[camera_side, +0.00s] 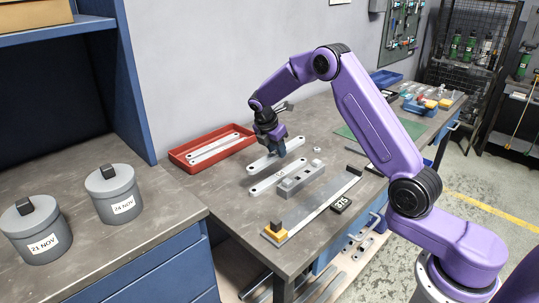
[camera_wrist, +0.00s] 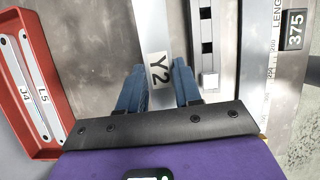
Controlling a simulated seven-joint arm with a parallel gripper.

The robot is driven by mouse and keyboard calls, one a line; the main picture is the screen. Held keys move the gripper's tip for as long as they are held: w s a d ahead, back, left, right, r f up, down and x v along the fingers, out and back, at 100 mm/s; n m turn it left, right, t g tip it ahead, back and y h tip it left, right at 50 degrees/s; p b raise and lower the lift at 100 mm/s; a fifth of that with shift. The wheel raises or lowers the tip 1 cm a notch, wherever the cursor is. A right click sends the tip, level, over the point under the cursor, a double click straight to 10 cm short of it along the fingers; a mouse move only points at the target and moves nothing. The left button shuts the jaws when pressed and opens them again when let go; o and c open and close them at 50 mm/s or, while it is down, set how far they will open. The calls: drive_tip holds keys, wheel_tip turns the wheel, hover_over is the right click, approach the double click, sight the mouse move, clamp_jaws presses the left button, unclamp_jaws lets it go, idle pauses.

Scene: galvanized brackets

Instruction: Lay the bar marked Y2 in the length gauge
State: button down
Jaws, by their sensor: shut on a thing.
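The bar marked Y2 (camera_wrist: 153,35) is a pale flat metal bar between my two blue fingers in the wrist view, its label facing up. In the side view my gripper (camera_side: 281,150) is shut on this bar (camera_side: 262,163), near its middle; I cannot tell how far it is above the bench. The length gauge (camera_side: 325,201) lies to the right and nearer the front edge, a long flat strip with an orange block at its near end and a dark stop at its far end. The gauge (camera_wrist: 256,70) also shows at the right of the wrist view, with nothing lying on it.
A second pale bar (camera_side: 277,178) lies beside a grey slotted block (camera_side: 300,180), between Y2 and the gauge. A red tray (camera_side: 180,160) at the left holds bars J4 (camera_wrist: 22,75) and L5 (camera_wrist: 40,75). A 375 display (camera_side: 340,204) sits beside the gauge.

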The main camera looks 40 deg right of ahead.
drive_tip(key=s+a+r, duration=0.1)
drive_tip(key=s+r, duration=0.2)
drive_tip(key=s, duration=0.4)
hover_over(330, 192)
drive_tip(key=a, duration=0.1)
wheel_tip(330, 192, down, 5)
drive_tip(key=shift+m, duration=0.3)
drive_tip(key=shift+a+f, duration=0.2)
drive_tip(key=shift+f, duration=3.05)
drive_tip(key=c, duration=0.7)
unclamp_jaws()
